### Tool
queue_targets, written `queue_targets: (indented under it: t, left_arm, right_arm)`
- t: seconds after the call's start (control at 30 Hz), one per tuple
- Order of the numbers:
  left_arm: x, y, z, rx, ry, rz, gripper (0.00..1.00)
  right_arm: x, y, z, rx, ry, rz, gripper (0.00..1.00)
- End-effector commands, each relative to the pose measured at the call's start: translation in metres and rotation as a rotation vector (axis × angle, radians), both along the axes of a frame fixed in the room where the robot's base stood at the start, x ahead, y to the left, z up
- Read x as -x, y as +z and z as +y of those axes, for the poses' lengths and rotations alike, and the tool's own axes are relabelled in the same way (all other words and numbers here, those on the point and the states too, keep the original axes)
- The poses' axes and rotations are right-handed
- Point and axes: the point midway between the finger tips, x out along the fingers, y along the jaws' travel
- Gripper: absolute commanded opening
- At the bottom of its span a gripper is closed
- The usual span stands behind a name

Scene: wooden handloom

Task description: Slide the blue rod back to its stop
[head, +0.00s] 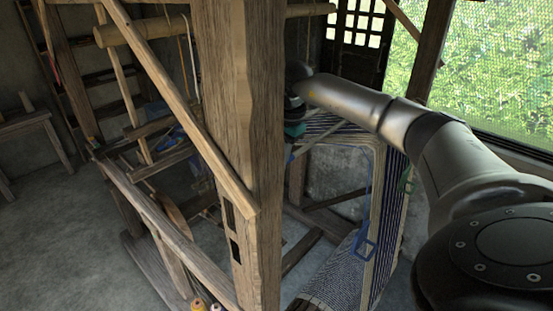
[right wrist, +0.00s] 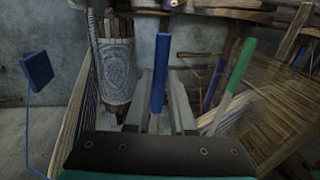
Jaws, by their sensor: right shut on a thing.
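A blue rod (right wrist: 160,75) stands upright in the right wrist view, between the two grey fingers of my right gripper (right wrist: 161,110), which are shut on it. The rod's upper part shows above the fingers; its lower part is hidden. In the head view my right arm reaches in from the right, and the gripper's teal body (head: 294,130) is behind the thick wooden post. The fingers and the held rod are not clear there. The rod's stop cannot be made out. My left gripper is not in view.
A second blue rod (right wrist: 215,84) and a green rod (right wrist: 240,65) stand to the right of the held rod. The thick post (head: 254,150) and slanted beam (head: 180,105) are close in front. A blue handle (head: 367,248) hangs by the striped cloth (head: 397,205).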

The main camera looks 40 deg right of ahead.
Motion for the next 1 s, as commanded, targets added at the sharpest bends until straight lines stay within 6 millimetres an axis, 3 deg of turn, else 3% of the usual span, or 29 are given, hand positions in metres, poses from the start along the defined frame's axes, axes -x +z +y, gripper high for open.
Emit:
queue_targets:
  t: [0.03, 0.3, 0.63, 0.77, 1.0]
  left_arm:
    - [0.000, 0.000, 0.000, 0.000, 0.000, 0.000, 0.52]
    - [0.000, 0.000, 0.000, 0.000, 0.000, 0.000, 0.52]
    - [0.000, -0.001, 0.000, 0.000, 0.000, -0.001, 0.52]
    - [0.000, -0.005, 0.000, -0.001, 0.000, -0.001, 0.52]
    - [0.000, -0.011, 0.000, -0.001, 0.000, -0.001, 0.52]
  right_arm:
    - [0.002, 0.001, -0.002, 0.003, -0.004, 0.006, 0.23]
    - [0.001, 0.001, -0.002, 0.002, -0.002, 0.005, 0.52]
    - [0.001, 0.006, -0.001, 0.002, -0.001, 0.001, 0.52]
    - [0.004, 0.023, -0.002, 0.003, -0.002, -0.001, 0.52]
    - [0.015, 0.080, -0.003, 0.002, -0.001, -0.003, 0.52]
